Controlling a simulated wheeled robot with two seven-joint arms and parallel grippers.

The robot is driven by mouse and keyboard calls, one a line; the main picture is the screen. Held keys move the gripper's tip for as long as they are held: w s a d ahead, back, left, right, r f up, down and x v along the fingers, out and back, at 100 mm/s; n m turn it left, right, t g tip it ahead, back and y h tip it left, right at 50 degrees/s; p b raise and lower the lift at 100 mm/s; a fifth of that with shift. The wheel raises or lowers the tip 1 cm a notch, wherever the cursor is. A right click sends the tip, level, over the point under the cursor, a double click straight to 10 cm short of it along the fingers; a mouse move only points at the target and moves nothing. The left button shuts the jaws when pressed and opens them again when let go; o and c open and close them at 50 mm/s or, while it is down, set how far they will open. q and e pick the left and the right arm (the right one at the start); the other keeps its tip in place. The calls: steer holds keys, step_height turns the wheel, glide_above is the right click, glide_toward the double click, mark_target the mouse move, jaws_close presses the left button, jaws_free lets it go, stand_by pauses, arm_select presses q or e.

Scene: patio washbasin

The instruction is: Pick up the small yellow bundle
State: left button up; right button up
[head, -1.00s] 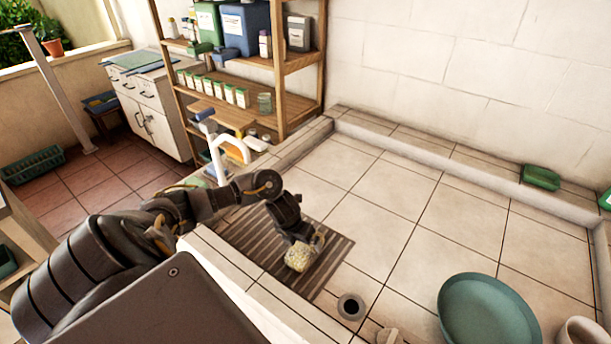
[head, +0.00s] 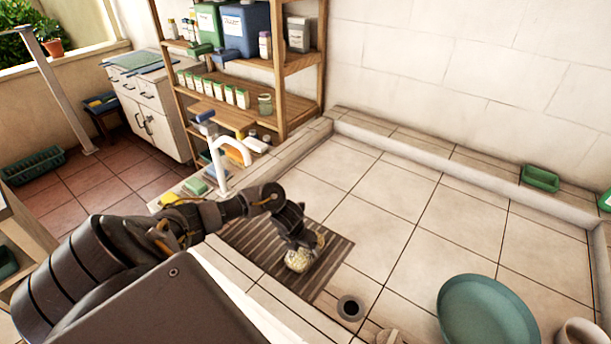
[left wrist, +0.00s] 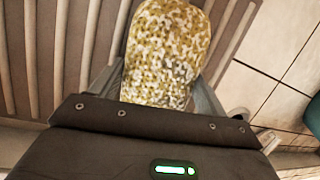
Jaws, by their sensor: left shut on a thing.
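The small yellow bundle (head: 299,260) is a pale yellow, speckled, rounded lump in the head view. It shows large in the left wrist view (left wrist: 168,50), mottled yellow and white, between the two fingers. My left gripper (head: 305,250) is shut on it, over the brown ribbed mat (head: 270,250). The ribbed mat also shows behind the bundle in the left wrist view (left wrist: 50,50). I cannot tell whether the bundle touches the mat. My right gripper is not in view.
A round drain (head: 350,308) lies right of the mat in the tiled basin. A teal plate (head: 487,312) and a pale cup (head: 583,332) are at the lower right. A white faucet (head: 222,160) stands at the basin's left edge. The middle tiles are clear.

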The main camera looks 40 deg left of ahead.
arm_select(q)
steer(key=shift+r, duration=0.15)
steer(key=shift+c, duration=0.3)
steer(key=shift+r, duration=0.2)
step_height(320, 180, up, 3)
steer(key=shift+w+f+b, duration=0.1)
steer(key=shift+f+b, duration=0.1)
steer(key=shift+b, duration=0.45)
steer(key=s+r, duration=0.1)
steer(key=s+d+r, duration=0.1)
steer(key=s+r, duration=0.2)
steer(key=r, duration=0.1)
steer(key=shift+s+d+r+p, duration=0.15)
steer(key=shift+d+r+p, duration=0.05)
steer(key=shift+d+p, duration=0.15)
steer(key=s+d+r, duration=0.3)
steer(key=s+r, duration=0.1)
steer(key=s, duration=0.5)
steer(key=shift+d+r, duration=0.2)
